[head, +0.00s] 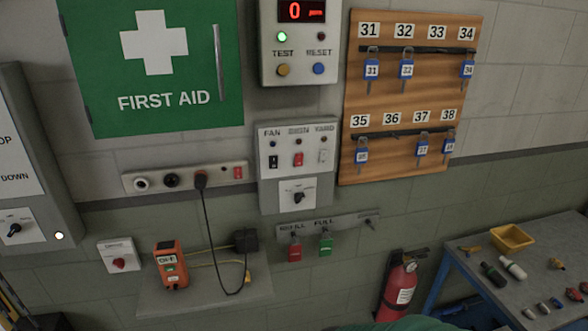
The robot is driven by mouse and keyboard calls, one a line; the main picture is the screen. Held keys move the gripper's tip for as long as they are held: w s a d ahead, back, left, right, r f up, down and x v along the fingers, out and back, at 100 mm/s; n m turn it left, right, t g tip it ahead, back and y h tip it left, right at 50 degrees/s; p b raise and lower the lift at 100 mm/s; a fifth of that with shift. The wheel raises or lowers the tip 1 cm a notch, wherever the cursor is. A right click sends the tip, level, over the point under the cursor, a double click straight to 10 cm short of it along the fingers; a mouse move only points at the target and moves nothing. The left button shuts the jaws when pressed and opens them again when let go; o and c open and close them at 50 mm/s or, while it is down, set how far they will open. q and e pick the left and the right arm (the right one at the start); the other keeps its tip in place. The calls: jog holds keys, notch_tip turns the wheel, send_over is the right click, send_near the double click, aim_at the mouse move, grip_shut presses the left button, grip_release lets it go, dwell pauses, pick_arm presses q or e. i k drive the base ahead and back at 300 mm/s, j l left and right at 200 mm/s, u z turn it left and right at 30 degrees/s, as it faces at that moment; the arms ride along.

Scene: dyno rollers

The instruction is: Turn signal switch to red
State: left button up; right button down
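No control has a clearly readable signal label, so I cannot tell for sure which is the signal switch. A black rotary knob (298,197) sits on a white plate below the grey switch panel (298,133). Another black rotary knob (14,230) is on the grey cabinet at the far left. The positions these knobs point to are too small to read. Neither of my grippers is in view.
A shelf (215,297) below holds an orange device (171,266) and a black plug with cable. Red and green tags hang on a rail (330,226). A fire extinguisher (398,285) and a workbench (520,250) with small items stand at the right. A key board (412,85) hangs above.

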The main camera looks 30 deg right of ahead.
aim_at(299, 197)
jog(key=z, duration=0.85)
jog(key=k+j, duration=0.15)
jog(key=k+z, duration=0.05)
jog(key=k, duration=0.05)
